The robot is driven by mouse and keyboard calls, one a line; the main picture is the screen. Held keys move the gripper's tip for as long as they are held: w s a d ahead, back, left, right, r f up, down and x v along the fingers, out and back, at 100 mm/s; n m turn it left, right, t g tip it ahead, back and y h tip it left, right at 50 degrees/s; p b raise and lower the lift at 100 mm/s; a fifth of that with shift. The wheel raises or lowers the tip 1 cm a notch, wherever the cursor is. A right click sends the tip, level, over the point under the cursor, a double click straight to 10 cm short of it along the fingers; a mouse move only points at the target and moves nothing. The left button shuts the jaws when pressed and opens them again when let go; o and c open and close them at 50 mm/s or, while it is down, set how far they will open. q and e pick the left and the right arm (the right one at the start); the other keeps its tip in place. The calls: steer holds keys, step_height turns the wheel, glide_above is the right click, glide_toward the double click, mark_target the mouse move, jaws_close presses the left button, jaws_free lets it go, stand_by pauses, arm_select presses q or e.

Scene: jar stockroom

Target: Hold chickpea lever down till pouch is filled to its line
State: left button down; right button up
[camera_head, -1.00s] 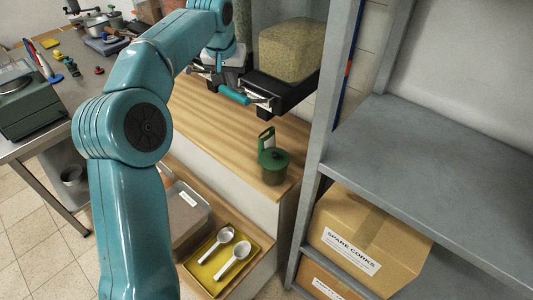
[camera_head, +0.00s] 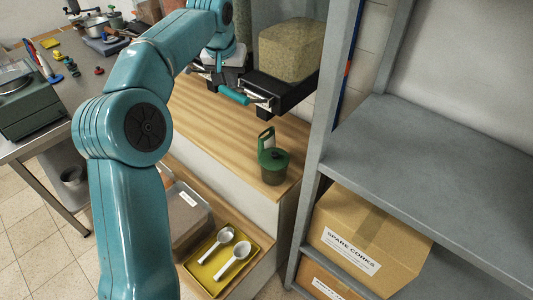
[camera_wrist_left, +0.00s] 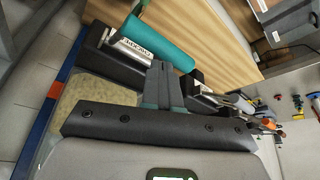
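The teal lever bar (camera_head: 233,95) sticks out at the front of a black dispenser base (camera_head: 285,92) under a clear hopper of beige grains (camera_head: 290,50). In the left wrist view the lever (camera_wrist_left: 160,43) lies across the fingertips, beside a white label too blurred to read surely. My left gripper (camera_wrist_left: 163,68) has its two fingers together at the lever, with nothing seen between them; whether they touch the bar I cannot tell. In the head view its fingers are mostly hidden by the wrist and dispenser. My right gripper is out of view.
Below, a yellow tray (camera_head: 208,278) holds two white scoops. A grey shelf (camera_head: 430,150) with a SPARE CORKS box (camera_head: 365,240) stands at right. The counter's middle is clear.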

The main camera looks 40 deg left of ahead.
mark_target(233, 92)
arm_select(q)
steer(key=shift+f, duration=0.15)
steer(key=shift+s+f+b, duration=0.1)
steer(key=shift+f+b, duration=0.65)
steer(key=shift+f, duration=0.05)
steer(key=shift+f+b, duration=1.95)
steer(key=shift+f, duration=0.65)
steer(key=shift+r, duration=0.25)
stand_by(2.0)
steer(key=shift+r+p, duration=1.35)
steer(key=shift+p, duration=0.35)
steer(key=shift+f, duration=0.1)
stand_by(0.4)
